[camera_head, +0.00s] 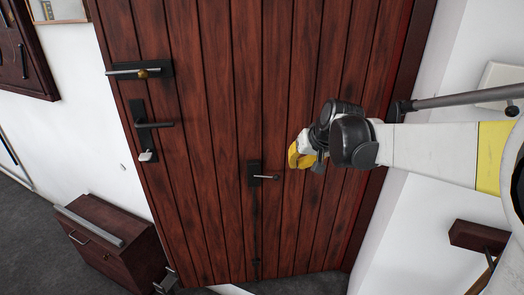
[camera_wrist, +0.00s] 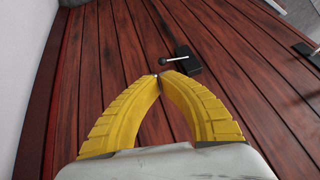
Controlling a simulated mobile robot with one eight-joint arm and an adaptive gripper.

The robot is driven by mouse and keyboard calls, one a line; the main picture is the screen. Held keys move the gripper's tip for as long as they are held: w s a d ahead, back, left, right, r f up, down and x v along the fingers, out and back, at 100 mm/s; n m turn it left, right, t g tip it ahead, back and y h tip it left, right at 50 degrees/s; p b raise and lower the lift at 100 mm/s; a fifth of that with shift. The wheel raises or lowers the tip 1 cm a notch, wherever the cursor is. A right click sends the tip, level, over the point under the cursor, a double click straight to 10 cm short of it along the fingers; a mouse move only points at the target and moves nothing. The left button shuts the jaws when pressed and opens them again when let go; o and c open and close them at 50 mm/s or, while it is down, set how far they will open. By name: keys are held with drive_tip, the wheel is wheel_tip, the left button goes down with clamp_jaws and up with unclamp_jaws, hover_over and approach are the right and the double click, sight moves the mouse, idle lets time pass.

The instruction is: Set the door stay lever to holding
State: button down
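A small lever (camera_head: 266,177) with a thin metal rod and a dark ball tip sits on a narrow black plate (camera_head: 254,170) low on the red-brown plank door (camera_head: 232,90). It points right, roughly level. In the wrist view the black plate (camera_wrist: 187,62) and the lever's rod and ball tip (camera_wrist: 165,60) show just beyond my fingertips. My gripper (camera_head: 296,158) has yellow fingers and is to the upper right of the lever in the head view. In the wrist view my gripper's fingertips (camera_wrist: 159,76) meet, with nothing clearly held. No contact with the lever is visible.
A long lever handle (camera_head: 140,70) and a second handle (camera_head: 152,125) with a pale piece below it are at the door's left side. A grey rod (camera_head: 455,98) reaches from the right frame. A dark cabinet (camera_head: 115,240) stands lower left.

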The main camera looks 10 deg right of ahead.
drive_tip(key=w, duration=0.1)
drive_tip(key=w+f, duration=0.1)
drive_tip(key=w, duration=0.1)
drive_tip(key=w+d, duration=0.1)
drive_tip(key=shift+w+f, duration=0.25)
drive_tip(key=shift+a, duration=0.1)
drive_tip(key=b+x, duration=0.4)
drive_tip(key=x, duration=1)
drive_tip(key=shift+a, duration=0.2)
drive_tip(key=shift+y, duration=0.3)
